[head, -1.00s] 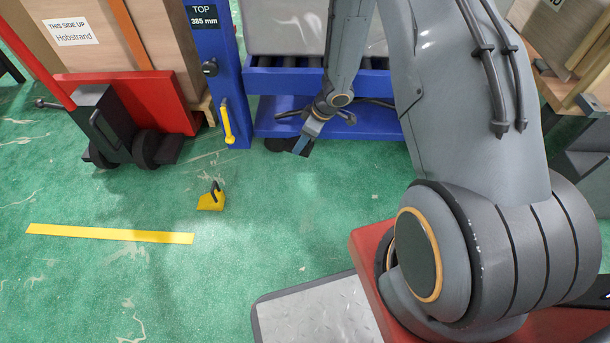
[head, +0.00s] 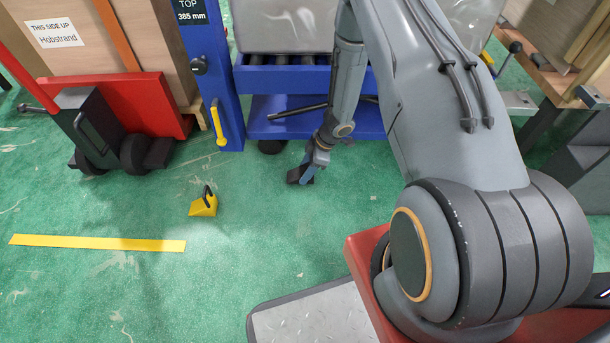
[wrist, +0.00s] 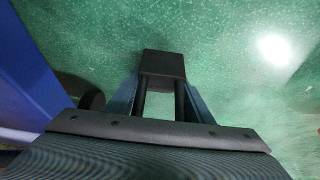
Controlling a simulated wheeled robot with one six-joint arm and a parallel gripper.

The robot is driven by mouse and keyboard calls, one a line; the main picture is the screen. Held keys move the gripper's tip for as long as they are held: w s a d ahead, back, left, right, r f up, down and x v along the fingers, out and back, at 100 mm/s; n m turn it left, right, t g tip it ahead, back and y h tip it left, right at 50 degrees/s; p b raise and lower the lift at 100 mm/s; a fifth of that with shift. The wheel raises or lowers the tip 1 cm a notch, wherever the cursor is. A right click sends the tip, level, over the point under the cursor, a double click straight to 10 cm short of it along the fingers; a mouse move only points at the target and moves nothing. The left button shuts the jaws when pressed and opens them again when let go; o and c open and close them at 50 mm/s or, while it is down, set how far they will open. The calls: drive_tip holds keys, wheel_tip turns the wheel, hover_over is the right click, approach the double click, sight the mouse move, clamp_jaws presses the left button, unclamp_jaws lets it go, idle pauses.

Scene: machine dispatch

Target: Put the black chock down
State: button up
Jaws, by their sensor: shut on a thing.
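My gripper (head: 303,176) is low over the green floor, in front of the blue roller stand. It is shut on the black chock (head: 294,176), a small dark block at its tip. In the wrist view the black chock (wrist: 163,65) sits between the two blue-grey fingers (wrist: 158,92), with green floor beyond it. I cannot tell whether the chock touches the floor.
A yellow chock (head: 204,204) with a dark handle stands on the floor to the left, near a yellow floor line (head: 95,243). The blue roller stand (head: 270,125) is behind the gripper. A red pallet truck (head: 145,105) stands at the left. The floor between is clear.

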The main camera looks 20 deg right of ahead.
drive_tip(key=shift+f, duration=1.05)
drive_tip(key=shift+b, duration=0.3)
drive_tip(key=shift+f, duration=0.15)
drive_tip(key=o, duration=1.3)
drive_tip(key=shift+c, duration=0.2)
drive_tip(key=p+v, duration=0.5)
drive_tip(key=v, duration=0.7)
